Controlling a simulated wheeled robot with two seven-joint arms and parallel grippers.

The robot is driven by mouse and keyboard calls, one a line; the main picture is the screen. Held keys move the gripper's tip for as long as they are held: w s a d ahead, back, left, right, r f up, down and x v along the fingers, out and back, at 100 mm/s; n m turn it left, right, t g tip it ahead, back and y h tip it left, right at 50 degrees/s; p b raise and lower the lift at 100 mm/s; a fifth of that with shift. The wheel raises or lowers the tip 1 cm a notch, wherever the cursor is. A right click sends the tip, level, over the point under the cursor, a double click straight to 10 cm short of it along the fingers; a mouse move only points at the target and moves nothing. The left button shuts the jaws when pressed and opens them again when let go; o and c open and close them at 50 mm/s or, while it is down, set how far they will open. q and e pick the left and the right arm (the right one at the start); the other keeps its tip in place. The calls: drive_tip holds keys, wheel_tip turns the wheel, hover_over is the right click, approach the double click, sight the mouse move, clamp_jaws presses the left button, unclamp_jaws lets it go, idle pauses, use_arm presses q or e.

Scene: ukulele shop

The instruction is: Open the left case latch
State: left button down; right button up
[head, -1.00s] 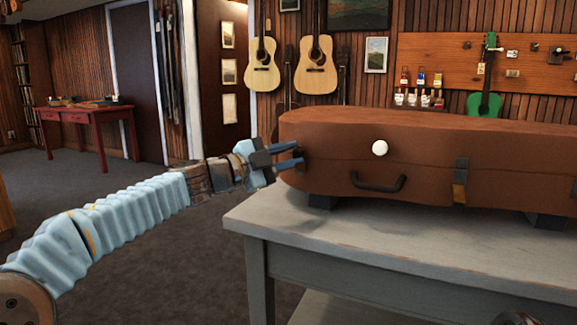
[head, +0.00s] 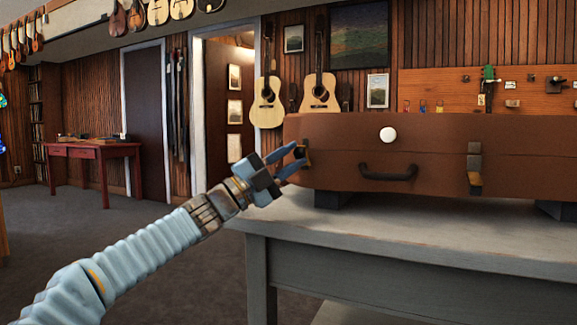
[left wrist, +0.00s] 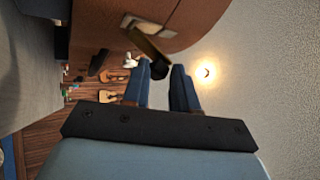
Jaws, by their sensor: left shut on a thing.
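The brown case (head: 400,150) lies on blocks on the grey table. Its left latch (head: 304,153) is at the left end of the front face, partly hidden by my fingers. My left gripper (head: 288,162) reaches up to it from the lower left, shut on the latch. In the left wrist view, the brass latch lever (left wrist: 150,45) slants away from its pale plate on the case (left wrist: 185,12). Its dark end (left wrist: 159,67) is between the fingertips of my left gripper (left wrist: 163,72). The right latch (head: 474,168) hangs flat against the case front. My right gripper is not in view.
A dark handle (head: 388,173) and a white round knob (head: 388,135) are on the case front. The grey table (head: 420,238) has a bare front strip. Floor left of it is open, with a red desk (head: 95,153) far back.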

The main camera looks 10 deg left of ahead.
use_arm(q)
drive_tip(key=shift+d+f, duration=0.25)
drive_tip(key=c, duration=1)
unclamp_jaws()
drive_tip(key=shift+w, duration=0.15)
drive_tip(key=shift+r, duration=0.1)
drive_tip(key=s+a, duration=0.2)
drive_tip(key=a, duration=0.2)
drive_tip(key=s+a+f, duration=0.1)
drive_tip(key=s+a, duration=0.2)
drive_tip(key=a, duration=0.1)
drive_tip(key=s+a, duration=0.3)
drive_tip(key=a, duration=0.1)
drive_tip(key=shift+a+f, duration=0.2)
drive_tip(key=shift+f, duration=0.05)
